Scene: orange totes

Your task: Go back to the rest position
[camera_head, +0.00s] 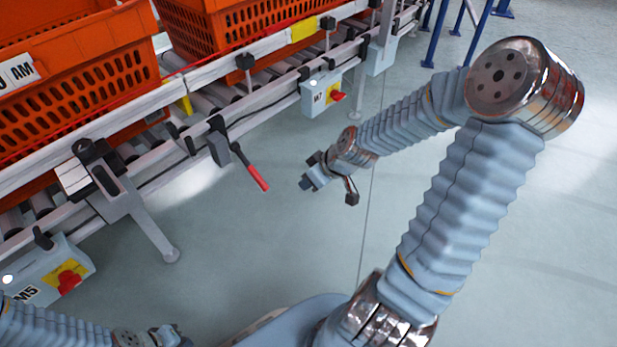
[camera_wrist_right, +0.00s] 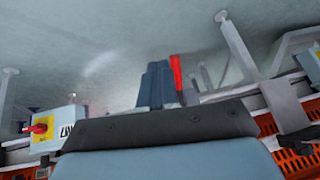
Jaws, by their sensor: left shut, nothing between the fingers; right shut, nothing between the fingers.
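My right gripper (camera_head: 310,182) is in the middle of the head view, at the end of my grey sleeved right arm. It is shut and empty, in the air over the floor, to the right of a red-handled lever and apart from it. Its dark blue fingers (camera_wrist_right: 156,84) also show together in the right wrist view. My left gripper (camera_head: 172,336) is at the bottom left edge of the head view, partly cut off by the frame. It is shut, and nothing shows in it.
Orange totes (camera_head: 110,75) stand on the roller conveyor (camera_head: 165,155) at the left. A red-handled lever (camera_head: 250,168) sticks out from its side. Control boxes M7 (camera_head: 318,97) and M5 (camera_head: 45,280) hang along it. A blue frame (camera_head: 436,40) stands behind. The floor (camera_head: 270,235) is clear.

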